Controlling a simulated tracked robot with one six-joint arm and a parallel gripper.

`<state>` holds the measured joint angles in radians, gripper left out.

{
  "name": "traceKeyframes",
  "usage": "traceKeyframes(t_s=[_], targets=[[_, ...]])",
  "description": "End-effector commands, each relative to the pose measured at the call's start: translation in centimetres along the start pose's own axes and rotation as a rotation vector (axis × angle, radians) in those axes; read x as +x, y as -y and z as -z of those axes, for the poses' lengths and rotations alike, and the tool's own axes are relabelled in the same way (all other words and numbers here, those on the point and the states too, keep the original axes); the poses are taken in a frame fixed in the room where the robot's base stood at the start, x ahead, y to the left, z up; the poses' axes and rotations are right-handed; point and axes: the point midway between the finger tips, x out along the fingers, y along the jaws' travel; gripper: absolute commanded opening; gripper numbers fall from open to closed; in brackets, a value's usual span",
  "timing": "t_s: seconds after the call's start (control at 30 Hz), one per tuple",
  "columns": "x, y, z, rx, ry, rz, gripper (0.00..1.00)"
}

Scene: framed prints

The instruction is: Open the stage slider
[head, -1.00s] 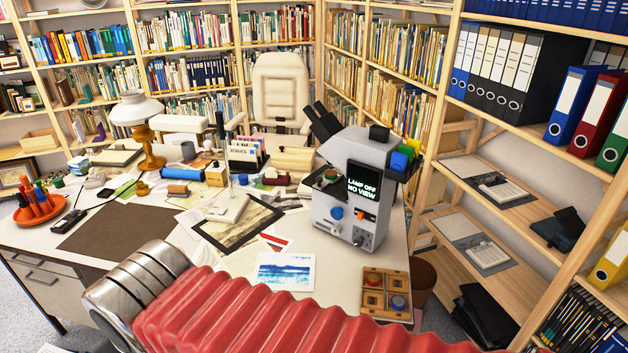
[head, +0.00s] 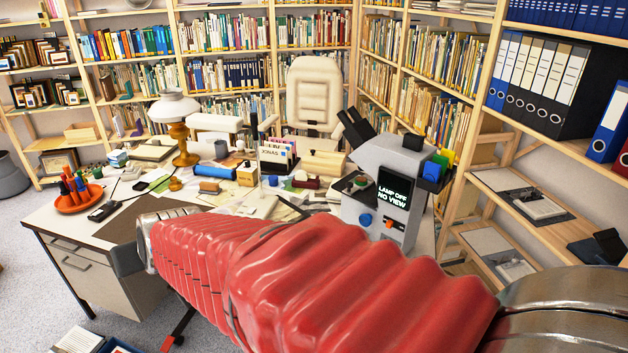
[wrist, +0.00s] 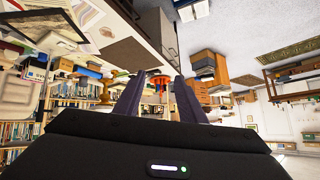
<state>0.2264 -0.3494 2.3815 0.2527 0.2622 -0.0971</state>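The grey microscope (head: 355,208) stands on the right of the desk in the head view. Its dark screen (head: 394,193) reads "LAMP OFF NO VIEW". A blue knob (head: 365,220) and a small orange control (head: 389,223) show on its front. Its stage is small and partly shaded, and I cannot make out which part is the stage slider. My gripper (wrist: 158,82) shows in the wrist view with its two dark fingers apart and nothing between them. The microscope is not clear in that view.
The white desk (head: 62,222) holds a lamp (head: 176,120), an orange pen tray (head: 80,198), a dark mat (head: 128,224) and several small items. A cream chair (head: 315,95) stands behind. Shelves line the back and right. Open floor lies at left.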

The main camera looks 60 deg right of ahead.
Motion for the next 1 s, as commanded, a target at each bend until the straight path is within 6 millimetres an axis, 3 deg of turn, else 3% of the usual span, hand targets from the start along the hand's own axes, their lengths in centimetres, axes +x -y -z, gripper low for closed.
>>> traceKeyframes(t_s=[0.1, 0.3, 0.53, 0.77, 1.0], targets=[[2.8, -3.0, 2.5, 0.067, -0.076, -0.053, 0.37], [6.3, -9.2, 6.0, 0.165, -0.212, -0.164, 0.37], [9.2, -18.2, 8.2, 0.262, -0.360, -0.336, 0.37], [10.2, -28.2, 8.1, 0.334, -0.492, -0.551, 0.37], [9.3, -38.6, 5.3, 0.373, -0.604, -0.815, 0.37]])
